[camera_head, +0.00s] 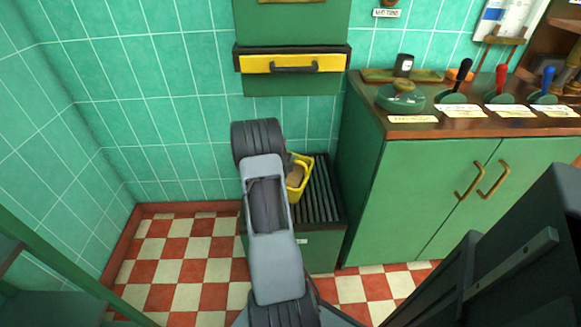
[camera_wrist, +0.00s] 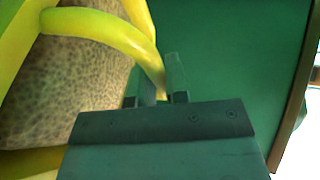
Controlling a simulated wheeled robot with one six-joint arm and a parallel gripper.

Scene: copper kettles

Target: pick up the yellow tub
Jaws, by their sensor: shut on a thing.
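The yellow tub (camera_head: 302,172) stands on the dark slatted top (camera_head: 323,192) of a low green cabinet in the head view, partly hidden behind my arm. A brownish speckled thing (camera_head: 294,177) sits inside it. In the wrist view the tub's yellow rim or handle (camera_wrist: 105,30) curves in from the upper left, with the speckled thing (camera_wrist: 60,90) behind it. My gripper (camera_wrist: 160,85) is shut on the end of this yellow band. In the head view my gripper is hidden behind my arm. I cannot tell whether the tub is lifted off the slats.
A yellow-fronted drawer (camera_head: 292,64) hangs on the tiled wall above. Red and white checked floor (camera_head: 185,255) is clear at the left.

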